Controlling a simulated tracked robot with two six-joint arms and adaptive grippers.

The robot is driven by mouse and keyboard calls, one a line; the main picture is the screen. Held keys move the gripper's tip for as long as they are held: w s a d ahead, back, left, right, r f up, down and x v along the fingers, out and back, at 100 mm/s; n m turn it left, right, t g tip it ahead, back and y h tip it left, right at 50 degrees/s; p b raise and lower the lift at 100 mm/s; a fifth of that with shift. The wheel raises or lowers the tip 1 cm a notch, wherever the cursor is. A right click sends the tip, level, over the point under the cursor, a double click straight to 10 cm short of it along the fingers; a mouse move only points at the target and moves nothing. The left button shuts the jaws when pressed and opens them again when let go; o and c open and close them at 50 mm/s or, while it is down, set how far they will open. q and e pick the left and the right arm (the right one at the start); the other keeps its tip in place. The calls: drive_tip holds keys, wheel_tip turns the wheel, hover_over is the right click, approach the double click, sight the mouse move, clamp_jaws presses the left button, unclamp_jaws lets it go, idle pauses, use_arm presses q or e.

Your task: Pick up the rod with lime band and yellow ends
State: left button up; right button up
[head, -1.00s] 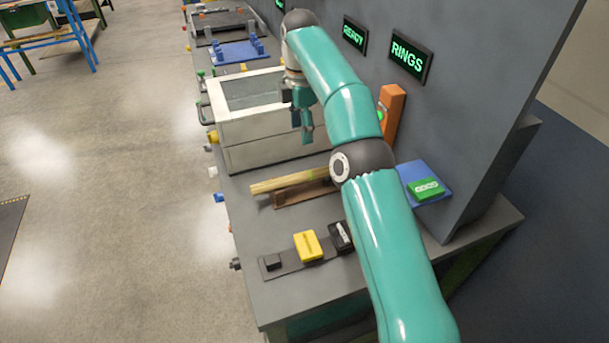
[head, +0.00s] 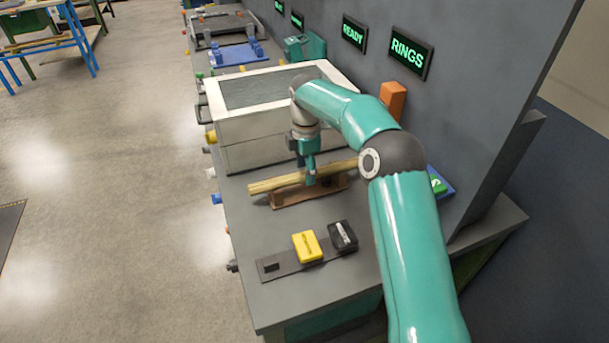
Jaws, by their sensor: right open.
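A pale wooden rod (head: 272,185) lies across a low brown wooden stand (head: 289,200) on the grey bench. Its left end sticks out past the stand and looks yellowish. My right gripper (head: 310,180) is open, pointing down at the middle of the rod. Its fingers hide that part of the rod, and no lime band shows clearly. I cannot tell whether the fingers touch the rod. The rod's right end shows a little between the gripper and my arm. My left gripper is not in view.
A white-rimmed box (head: 222,104) stands just behind the rod. In front, a yellow block (head: 307,247) and a black block (head: 343,236) sit on a dark strip (head: 283,268). An orange block (head: 393,98) stands by the grey wall on the right.

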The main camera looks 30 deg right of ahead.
drive_tip(key=shift+f, duration=0.55)
clamp_jaws()
drive_tip(key=shift+r, duration=0.15)
drive_tip(key=shift+r, duration=0.5)
wheel_tip(320, 180, up, 19)
drive_tip(key=p, duration=0.7)
drive_tip(key=shift+a, duration=0.2)
